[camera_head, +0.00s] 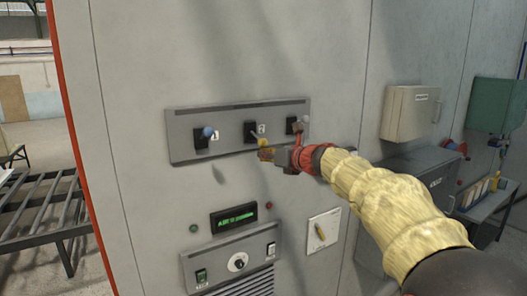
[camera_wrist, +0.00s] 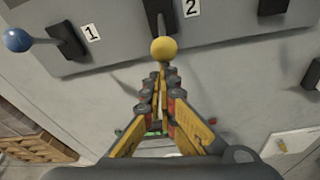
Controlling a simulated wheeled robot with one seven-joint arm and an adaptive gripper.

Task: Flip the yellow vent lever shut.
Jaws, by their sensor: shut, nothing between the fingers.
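The yellow vent lever shows as a yellow ball knob (camera_wrist: 163,49) on a dark lever base beside label 2 in the wrist view. In the head view its knob (camera_head: 264,144) hangs below the middle switch of a grey panel and is partly covered by my gripper. My gripper (camera_head: 263,154) is shut and empty, with its tips just below the knob. In the wrist view the closed fingertips (camera_wrist: 161,70) point at the knob. I cannot tell whether they touch it.
A blue-knobbed lever (camera_head: 207,132) by label 1 is on the left of the grey panel (camera_head: 180,150). A third lever (camera_head: 297,127) on the right is partly hidden by my gripper. Below are a green display (camera_head: 234,216) and a yellow handle (camera_head: 320,231) on a white plate.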

